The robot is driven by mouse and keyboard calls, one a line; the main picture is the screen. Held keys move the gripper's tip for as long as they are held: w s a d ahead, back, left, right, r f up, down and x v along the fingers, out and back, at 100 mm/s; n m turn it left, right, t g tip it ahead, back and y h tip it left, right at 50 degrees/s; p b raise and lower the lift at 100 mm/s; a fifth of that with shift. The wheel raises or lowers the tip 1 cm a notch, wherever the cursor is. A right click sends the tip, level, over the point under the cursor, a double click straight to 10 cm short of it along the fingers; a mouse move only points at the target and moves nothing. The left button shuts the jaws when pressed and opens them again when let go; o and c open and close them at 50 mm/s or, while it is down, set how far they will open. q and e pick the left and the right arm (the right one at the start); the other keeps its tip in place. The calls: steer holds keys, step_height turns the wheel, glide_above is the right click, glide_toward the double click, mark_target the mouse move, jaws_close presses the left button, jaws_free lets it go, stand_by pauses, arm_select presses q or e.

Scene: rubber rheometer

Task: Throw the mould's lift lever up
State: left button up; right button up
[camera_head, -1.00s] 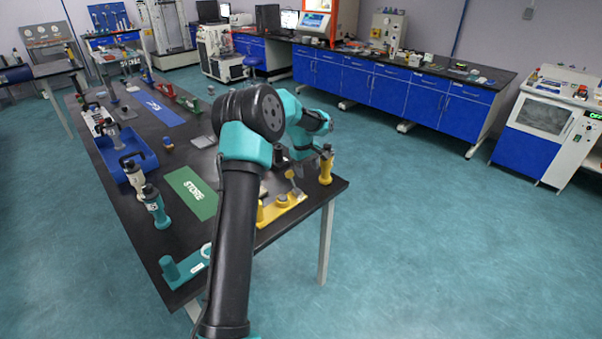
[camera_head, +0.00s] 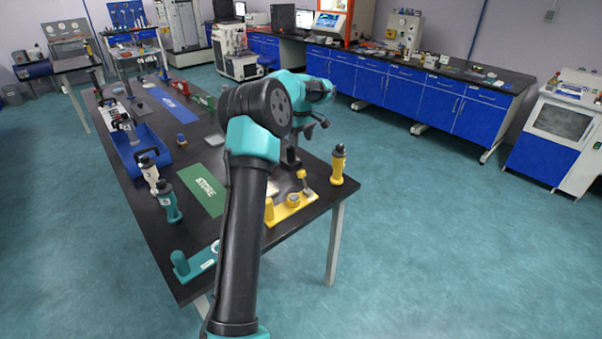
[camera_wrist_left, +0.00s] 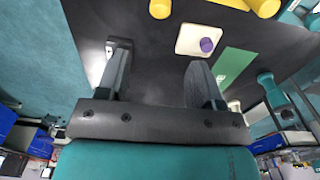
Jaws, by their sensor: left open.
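My left gripper (camera_head: 314,127) is held above the right end of the black table, empty. In the left wrist view its two dark fingers (camera_wrist_left: 155,58) are apart, with the dark table top between them. Below it in the head view a dark upright piece (camera_head: 291,158) stands on the table. A yellow fixture (camera_head: 290,209) with a post, a ring and a small tilted piece lies at the table's near right edge. I cannot tell which piece is the mould or its lift lever; my arm hides part of the table. My right gripper is not in view.
A yellow bottle-like tool (camera_head: 338,165) stands at the table's right corner. A green STORE mat (camera_head: 202,190), teal tool (camera_head: 168,201), white tool (camera_head: 149,174) and blue tray (camera_head: 128,150) lie to the left. A pale plate with a purple knob (camera_wrist_left: 207,45) shows in the wrist view.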

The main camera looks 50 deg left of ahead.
mark_target(301, 171)
arm_select(q)
step_height(301, 171, down, 15)
steer(key=shift+f, duration=0.15)
stand_by(0.4)
steer(key=shift+c, duration=0.2)
jaws_close()
